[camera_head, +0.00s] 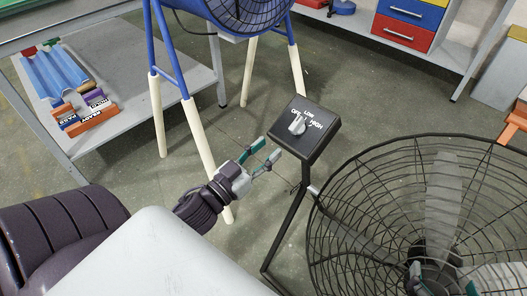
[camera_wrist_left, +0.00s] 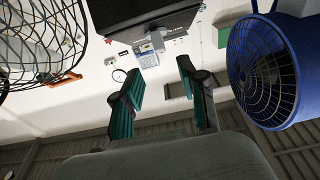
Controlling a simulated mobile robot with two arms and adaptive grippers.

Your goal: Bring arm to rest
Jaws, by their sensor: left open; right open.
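My left gripper (camera_head: 264,159) is in the middle of the head view, its teal fingers apart with nothing between them. It is just left of and below a black control box (camera_head: 308,128) with a grey knob (camera_head: 297,124) marked OFF, LOW and HIGH. The gripper appears apart from the box. In the left wrist view the open fingers (camera_wrist_left: 160,98) frame empty space, with the dark box (camera_wrist_left: 145,22) beyond them. My right gripper (camera_head: 442,278) shows only partly at the bottom right edge, its teal fingertips apart, overlapping the fan cage in the picture.
A black wire-cage fan (camera_head: 350,190) fills the lower right, close to the box's stand (camera_head: 289,225). A blue fan (camera_wrist_left: 262,72) on legs (camera_head: 168,70) stands behind. A grey table (camera_head: 150,78) at left holds a blue corrugated sheet (camera_head: 52,78). Drawers (camera_head: 407,22) stand at back right.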

